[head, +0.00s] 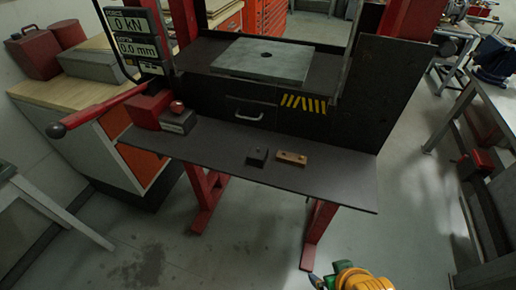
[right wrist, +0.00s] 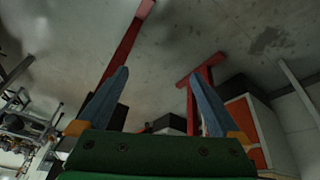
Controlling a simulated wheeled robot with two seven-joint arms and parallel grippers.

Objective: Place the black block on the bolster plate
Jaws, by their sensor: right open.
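The black block (head: 258,157) lies on the dark front shelf of the red press, just left of a brown block with small holes. My right gripper (head: 322,279) is at the bottom edge of the head view, below and in front of the shelf, far from the block. In the right wrist view its blue fingers (right wrist: 163,88) are spread with nothing between them. My left gripper is not in view.
The brown block (head: 291,158) sits close beside the black block. A red pump box with a long lever (head: 100,112) is at the shelf's left. A dark side panel (head: 376,95) stands right of the plate. The shelf's right part is clear.

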